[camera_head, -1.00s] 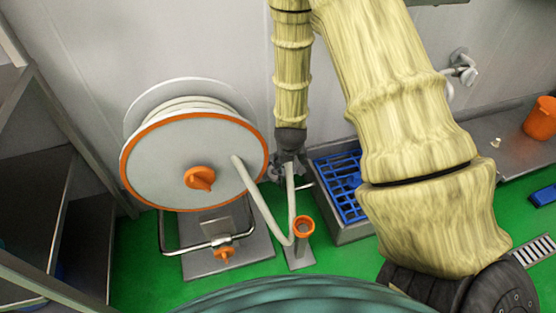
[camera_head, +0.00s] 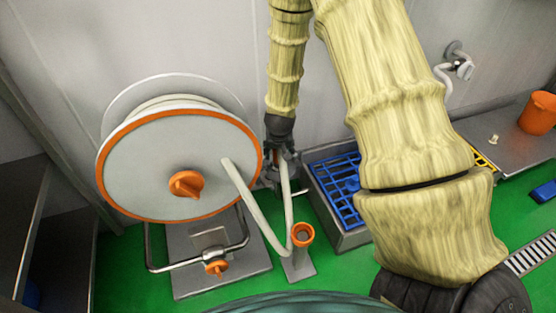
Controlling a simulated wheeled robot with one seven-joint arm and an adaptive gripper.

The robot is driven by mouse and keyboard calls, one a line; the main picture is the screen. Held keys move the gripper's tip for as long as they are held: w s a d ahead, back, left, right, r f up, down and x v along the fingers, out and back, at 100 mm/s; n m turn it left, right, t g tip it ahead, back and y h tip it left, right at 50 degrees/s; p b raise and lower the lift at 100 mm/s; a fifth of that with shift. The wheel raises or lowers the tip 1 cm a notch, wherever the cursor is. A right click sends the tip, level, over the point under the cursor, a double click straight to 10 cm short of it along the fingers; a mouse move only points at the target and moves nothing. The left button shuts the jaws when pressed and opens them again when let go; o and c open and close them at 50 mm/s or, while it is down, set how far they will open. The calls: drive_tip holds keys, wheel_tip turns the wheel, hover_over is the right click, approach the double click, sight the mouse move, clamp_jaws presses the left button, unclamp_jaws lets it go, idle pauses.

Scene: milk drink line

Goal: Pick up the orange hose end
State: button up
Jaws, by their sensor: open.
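A pale hose (camera_head: 245,205) leaves the white reel (camera_head: 150,170), which has an orange rim. It loops down to the floor stand, then rises to my gripper (camera_head: 284,180). My gripper points down with its dark fingers open around or beside the hose's upper part; I cannot tell which. An orange ring-shaped cup (camera_head: 302,235) tops a short grey stand (camera_head: 300,266) just below and right of the gripper. I cannot tell whether the hose joins this cup.
A grey basin with a blue grate (camera_head: 338,185) stands close right of my gripper. An orange bucket (camera_head: 538,113) sits on a steel bench at the far right. Dark shelving (camera_head: 55,245) is at the left.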

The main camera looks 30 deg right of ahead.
sight(277, 154)
drive_tip(key=shift+w+b+x, duration=0.1)
drive_tip(key=shift+b+x, duration=0.55)
drive_tip(key=shift+x, duration=0.7)
drive_tip(key=shift+w+b+x, duration=0.15)
drive_tip(key=shift+b+x, duration=0.45)
drive_tip(key=shift+x, duration=0.7)
drive_tip(key=shift+a+r, duration=0.1)
drive_tip(key=shift+r, duration=0.05)
drive_tip(key=shift+c, duration=0.2)
clamp_jaws()
